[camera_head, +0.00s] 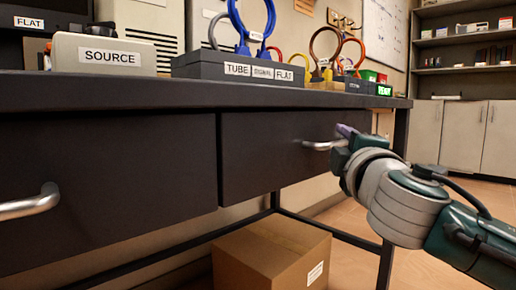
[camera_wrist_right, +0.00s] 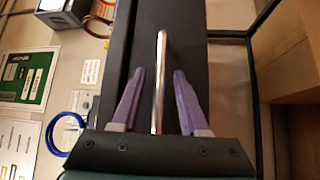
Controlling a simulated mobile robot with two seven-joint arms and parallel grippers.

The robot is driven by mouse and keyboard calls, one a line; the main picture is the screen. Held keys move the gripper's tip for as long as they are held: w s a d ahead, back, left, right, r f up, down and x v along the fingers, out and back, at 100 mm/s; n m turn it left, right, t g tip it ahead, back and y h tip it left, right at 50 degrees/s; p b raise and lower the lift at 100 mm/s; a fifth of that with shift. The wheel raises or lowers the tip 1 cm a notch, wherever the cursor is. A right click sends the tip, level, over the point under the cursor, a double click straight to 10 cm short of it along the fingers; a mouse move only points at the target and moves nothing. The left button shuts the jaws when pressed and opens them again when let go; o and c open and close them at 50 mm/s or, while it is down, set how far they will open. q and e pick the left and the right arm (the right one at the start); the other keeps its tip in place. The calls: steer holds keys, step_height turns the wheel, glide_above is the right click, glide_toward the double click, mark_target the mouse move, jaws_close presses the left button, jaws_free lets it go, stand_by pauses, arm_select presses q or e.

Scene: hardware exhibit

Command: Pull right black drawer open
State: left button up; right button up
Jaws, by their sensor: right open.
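The right black drawer (camera_head: 265,150) is under the dark tabletop in the head view. Its front looks about flush with the bench, with no clear gap. Its silver bar handle (camera_head: 322,145) is toward its right end. My right gripper (camera_head: 345,132) is at the right end of this handle, partly hidden by its own wrist. In the right wrist view the handle (camera_wrist_right: 159,85) runs between the two purple fingers of my right gripper (camera_wrist_right: 158,75), with space on both sides. The fingers are open and not closed on it. My left gripper is not in view.
The left black drawer (camera_head: 105,180) has its own silver handle (camera_head: 30,202). A cardboard box (camera_head: 270,258) sits on the floor below. The tabletop holds a SOURCE box (camera_head: 105,55) and ring stands. A bench leg (camera_head: 386,262) stands near my right arm.

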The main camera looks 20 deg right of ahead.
steer(key=shift+w+d, duration=0.1)
steer(key=shift+w, duration=0.1)
jaws_close()
stand_by(0.3)
stand_by(1.1)
